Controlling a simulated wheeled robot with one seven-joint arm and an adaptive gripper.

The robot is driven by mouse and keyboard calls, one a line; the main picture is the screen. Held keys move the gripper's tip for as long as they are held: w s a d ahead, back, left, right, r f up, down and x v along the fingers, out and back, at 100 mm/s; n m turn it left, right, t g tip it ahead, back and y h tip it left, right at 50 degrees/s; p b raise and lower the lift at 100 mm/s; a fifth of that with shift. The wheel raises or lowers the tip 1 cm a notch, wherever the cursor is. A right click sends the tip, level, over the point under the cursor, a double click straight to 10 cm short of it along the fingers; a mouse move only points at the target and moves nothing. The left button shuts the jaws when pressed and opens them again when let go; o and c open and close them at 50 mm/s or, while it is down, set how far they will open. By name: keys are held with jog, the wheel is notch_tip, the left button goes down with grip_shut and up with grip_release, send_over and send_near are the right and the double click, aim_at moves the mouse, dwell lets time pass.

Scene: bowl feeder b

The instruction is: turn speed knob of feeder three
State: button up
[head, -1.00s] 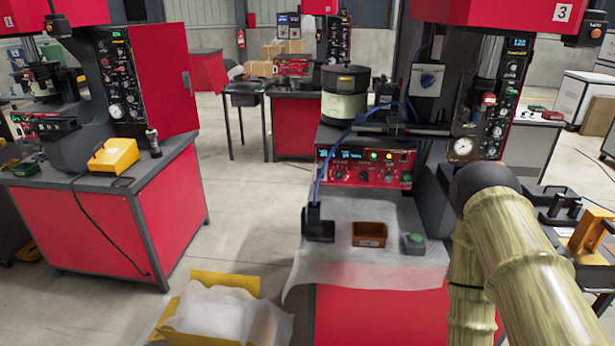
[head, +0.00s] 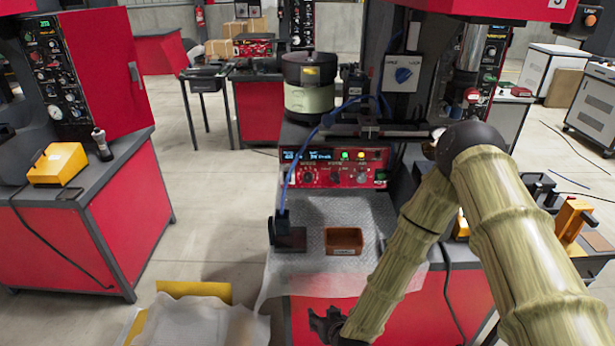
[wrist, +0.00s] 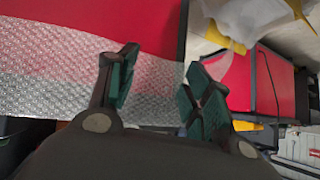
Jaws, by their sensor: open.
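The station marked 3 stands in front of me in the head view. Its red control box (head: 330,170) has a lit display, a green and a yellow light, and several dark knobs (head: 336,178) along its lower row. Which knob sets speed is too small to read. The bowl feeder (head: 309,88) stands behind the box. My gripper (head: 328,322) is low at the front edge of the bench, below and well apart from the box. In the wrist view my gripper's two fingers (wrist: 155,92) are spread apart with nothing between them.
A small brown bin (head: 343,241) and a dark fixture (head: 289,238) stand on the bubble-wrap-covered bench top (head: 318,262). A blue hose runs down to the fixture. A yellow box with white wrapping (head: 195,315) lies on the floor at the front left.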

jog(key=w+a+r+t, duration=0.1)
jog(key=w+r, duration=0.2)
jog(key=w, duration=0.1)
jog(key=w+a+r+t, duration=0.1)
jog(key=w+r, duration=0.2)
jog(key=w, duration=0.1)
jog(key=w+a+r+t, duration=0.2)
jog(key=w+r, duration=0.1)
jog(key=w, duration=0.1)
jog(key=m+t+h, duration=0.2)
jog(key=t+h, duration=0.1)
jog(key=t, duration=0.2)
send_near(308, 179)
jog(key=w+p, duration=0.2)
jog(key=w, duration=0.2)
jog(key=w+p, duration=0.1)
jog(key=w, duration=0.3)
jog(key=shift+w+r+p, duration=0.2)
jog(key=shift+w+p, duration=0.15)
jog(key=shift+p, duration=0.05)
jog(key=c, duration=1)
